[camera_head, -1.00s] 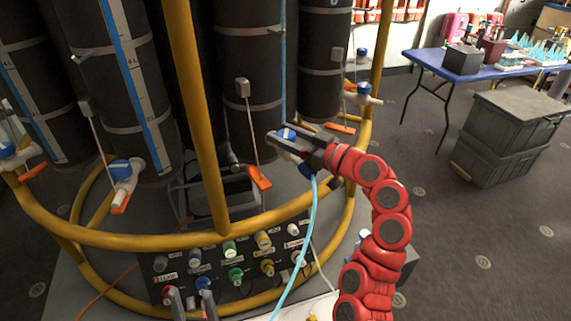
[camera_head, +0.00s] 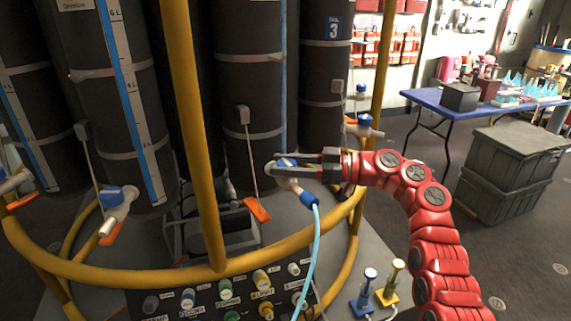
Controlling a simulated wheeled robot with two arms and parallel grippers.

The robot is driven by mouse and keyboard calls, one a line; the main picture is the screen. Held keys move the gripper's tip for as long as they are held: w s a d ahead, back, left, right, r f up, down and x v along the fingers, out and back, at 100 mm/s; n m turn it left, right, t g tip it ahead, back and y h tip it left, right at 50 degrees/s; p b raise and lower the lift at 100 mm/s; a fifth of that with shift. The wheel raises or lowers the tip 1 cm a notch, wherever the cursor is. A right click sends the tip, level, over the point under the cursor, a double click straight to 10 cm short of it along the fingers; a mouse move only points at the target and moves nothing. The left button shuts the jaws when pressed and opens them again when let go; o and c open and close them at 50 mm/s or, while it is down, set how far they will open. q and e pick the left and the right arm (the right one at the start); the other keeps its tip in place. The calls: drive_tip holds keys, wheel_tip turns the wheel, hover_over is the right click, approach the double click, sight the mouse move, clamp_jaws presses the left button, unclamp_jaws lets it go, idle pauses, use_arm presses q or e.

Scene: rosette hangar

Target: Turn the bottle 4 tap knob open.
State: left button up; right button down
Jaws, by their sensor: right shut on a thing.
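A tap (camera_head: 285,182) with a blue knob (camera_head: 286,162) shows at the centre, in front of the dark middle bottle (camera_head: 250,85). I cannot read a number 4 on that bottle. My right gripper (camera_head: 278,164) reaches in from the right, with its fingers closed around the blue knob. The fingers hide part of the knob and tap. A blue connector (camera_head: 309,199) sits on the tap's outlet, and a light blue hose (camera_head: 316,245) hangs from it. My left gripper is not in view.
A yellow tubular frame (camera_head: 190,110) rings the bottles, with an upright left of the tap. Below is a panel (camera_head: 205,303) of coloured fittings. A bottle marked 3 (camera_head: 328,70) stands behind right. Grey crates (camera_head: 505,175) and a blue table (camera_head: 430,97) stand farther right.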

drive_tip(key=shift+r, duration=0.1)
idle(0.4)
drive_tip(key=shift+c, duration=1.4)
unclamp_jaws()
drive_tip(key=s+d, duration=0.1)
drive_tip(key=d, duration=1.6)
drive_tip(key=shift+s+d+b, duration=0.15)
drive_tip(key=shift+s+b, duration=0.15)
drive_tip(key=shift+b, duration=0.05)
